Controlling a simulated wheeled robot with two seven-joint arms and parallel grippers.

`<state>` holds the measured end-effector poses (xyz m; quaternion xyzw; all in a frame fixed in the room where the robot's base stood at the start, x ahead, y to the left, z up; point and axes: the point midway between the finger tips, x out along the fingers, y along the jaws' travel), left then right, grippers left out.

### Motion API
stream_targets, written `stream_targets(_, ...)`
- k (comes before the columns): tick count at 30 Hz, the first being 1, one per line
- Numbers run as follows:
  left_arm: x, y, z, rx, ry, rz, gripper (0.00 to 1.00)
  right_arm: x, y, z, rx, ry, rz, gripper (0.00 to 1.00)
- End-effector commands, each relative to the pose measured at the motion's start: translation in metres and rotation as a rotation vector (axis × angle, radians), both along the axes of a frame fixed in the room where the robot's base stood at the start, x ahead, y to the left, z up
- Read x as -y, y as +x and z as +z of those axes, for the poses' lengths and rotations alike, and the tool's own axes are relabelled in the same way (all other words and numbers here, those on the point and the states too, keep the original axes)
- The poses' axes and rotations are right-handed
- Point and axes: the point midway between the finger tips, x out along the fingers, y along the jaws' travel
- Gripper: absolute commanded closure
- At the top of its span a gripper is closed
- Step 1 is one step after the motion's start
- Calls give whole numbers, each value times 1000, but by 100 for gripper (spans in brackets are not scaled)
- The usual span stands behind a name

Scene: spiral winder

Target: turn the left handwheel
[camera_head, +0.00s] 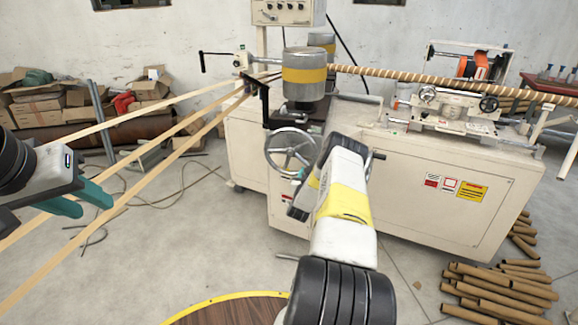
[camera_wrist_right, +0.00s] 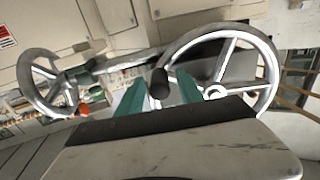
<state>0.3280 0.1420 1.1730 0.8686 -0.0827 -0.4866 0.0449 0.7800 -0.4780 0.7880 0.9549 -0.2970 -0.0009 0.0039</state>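The left handwheel (camera_head: 290,152) is a grey spoked wheel on the front of the winder. It shows large at the right in the right wrist view (camera_wrist_right: 222,92), with a black handle knob (camera_wrist_right: 159,83) on its rim. My right gripper (camera_wrist_right: 160,78) is open, its teal fingers on either side of that knob; contact cannot be told. In the head view my right arm hides most of this gripper and part of the wheel's right side. My left gripper (camera_head: 93,207) is open and empty at the left, away from the wheel.
A second handwheel (camera_wrist_right: 42,80) shows at the left in the right wrist view. The white winder cabinet (camera_head: 430,195) stands behind my right arm. Wooden strips (camera_head: 110,190) run diagonally past my left gripper. Cardboard tubes (camera_head: 500,285) lie on the floor at right.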

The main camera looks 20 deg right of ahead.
Motion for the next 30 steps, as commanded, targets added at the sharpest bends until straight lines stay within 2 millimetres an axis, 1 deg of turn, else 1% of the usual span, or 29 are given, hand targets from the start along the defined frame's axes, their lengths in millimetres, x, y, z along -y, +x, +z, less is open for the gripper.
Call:
stream_targets(1, 0, 0, 0, 0, 0, 0, 64, 0, 0, 0, 0, 0, 0, 67)
stream_targets(6, 0, 0, 0, 0, 0, 0, 64, 0, 0, 0, 0, 0, 0, 100)
stream_targets(30, 0, 0, 0, 0, 0, 0, 64, 0, 0, 0, 0, 0, 0, 100)
